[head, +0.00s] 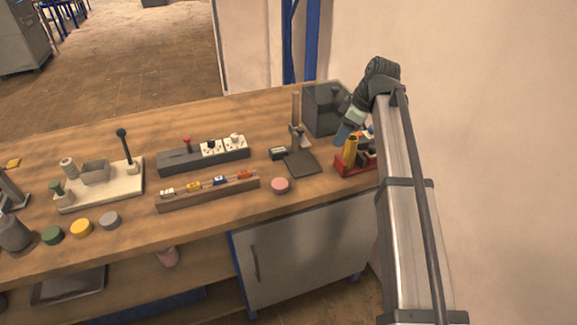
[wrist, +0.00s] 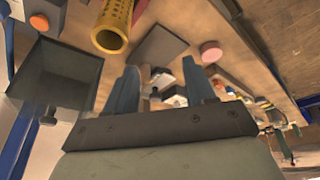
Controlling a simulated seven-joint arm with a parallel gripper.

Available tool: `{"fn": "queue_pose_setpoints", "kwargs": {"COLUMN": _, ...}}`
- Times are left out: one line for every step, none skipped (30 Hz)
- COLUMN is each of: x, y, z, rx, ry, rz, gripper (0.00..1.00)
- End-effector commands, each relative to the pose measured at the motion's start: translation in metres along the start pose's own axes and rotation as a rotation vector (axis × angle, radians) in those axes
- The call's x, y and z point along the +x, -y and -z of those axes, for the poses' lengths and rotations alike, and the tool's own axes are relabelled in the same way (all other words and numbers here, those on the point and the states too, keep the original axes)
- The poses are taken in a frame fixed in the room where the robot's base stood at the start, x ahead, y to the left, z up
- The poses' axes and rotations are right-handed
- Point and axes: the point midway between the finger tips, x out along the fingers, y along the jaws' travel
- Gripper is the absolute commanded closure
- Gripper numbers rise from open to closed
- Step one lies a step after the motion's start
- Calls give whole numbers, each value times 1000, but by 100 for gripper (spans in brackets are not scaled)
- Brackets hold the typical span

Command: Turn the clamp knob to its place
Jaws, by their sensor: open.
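My gripper (head: 343,134) is at the back right of the bench, above the red rack and in front of the dark box. In the wrist view its two blue fingers (wrist: 160,82) are apart, with nothing held between them. A stand with an upright post (head: 295,108) and a dark base plate (head: 302,164) is left of my gripper; the plate also shows in the wrist view (wrist: 158,46). I cannot tell for certain which part is the clamp knob. A knob-topped green part (head: 56,187) and a black-tipped lever (head: 122,134) are on a pale fixture at the left.
The dark box (head: 322,108) stands behind my gripper. A red rack (head: 352,168) holds a yellow cylinder (head: 350,150). The front right bench top is mostly clear.

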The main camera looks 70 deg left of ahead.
Motion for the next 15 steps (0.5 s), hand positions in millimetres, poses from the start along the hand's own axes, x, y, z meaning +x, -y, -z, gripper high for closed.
{"fn": "queue_pose_setpoints", "kwargs": {"x": 4, "y": 10, "z": 3, "rx": -9, "ry": -7, "rz": 5, "gripper": 46}}
{"fn": "queue_pose_setpoints", "kwargs": {"x": 6, "y": 14, "z": 6, "rx": -12, "ry": -10, "rz": 8, "gripper": 46}}
{"fn": "queue_pose_setpoints", "kwargs": {"x": 9, "y": 19, "z": 9, "rx": -16, "ry": -14, "rz": 12, "gripper": 46}}
{"fn": "queue_pose_setpoints", "kwargs": {"x": 10, "y": 22, "z": 11, "rx": -20, "ry": -17, "rz": 15, "gripper": 46}}
{"fn": "queue_pose_setpoints", "kwargs": {"x": 12, "y": 26, "z": 13, "rx": -23, "ry": -20, "rz": 18, "gripper": 46}}
{"fn": "queue_pose_setpoints", "kwargs": {"x": 15, "y": 31, "z": 15, "rx": -27, "ry": -24, "rz": 22, "gripper": 46}}
{"fn": "queue_pose_setpoints", "kwargs": {"x": 17, "y": 35, "z": 17, "rx": -30, "ry": -27, "rz": 25, "gripper": 46}}
{"fn": "queue_pose_setpoints", "kwargs": {"x": 19, "y": 39, "z": 20, "rx": -34, "ry": -29, "rz": 28, "gripper": 46}}
{"fn": "queue_pose_setpoints", "kwargs": {"x": 22, "y": 44, "z": 23, "rx": -39, "ry": -30, "rz": 32, "gripper": 46}}
{"fn": "queue_pose_setpoints", "kwargs": {"x": 24, "y": 48, "z": 25, "rx": -43, "ry": -30, "rz": 35, "gripper": 46}}
{"fn": "queue_pose_setpoints", "kwargs": {"x": 26, "y": 52, "z": 27, "rx": -47, "ry": -31, "rz": 38, "gripper": 46}}
{"fn": "queue_pose_setpoints", "kwargs": {"x": 28, "y": 57, "z": 30, "rx": -52, "ry": -33, "rz": 42, "gripper": 46}}
{"fn": "queue_pose_setpoints", "kwargs": {"x": 30, "y": 60, "z": 32, "rx": -55, "ry": -34, "rz": 45, "gripper": 46}}
{"fn": "queue_pose_setpoints", "kwargs": {"x": 32, "y": 63, "z": 34, "rx": -60, "ry": -34, "rz": 48, "gripper": 46}}
{"fn": "queue_pose_setpoints", "kwargs": {"x": 36, "y": 68, "z": 38, "rx": -66, "ry": -33, "rz": 52, "gripper": 46}}
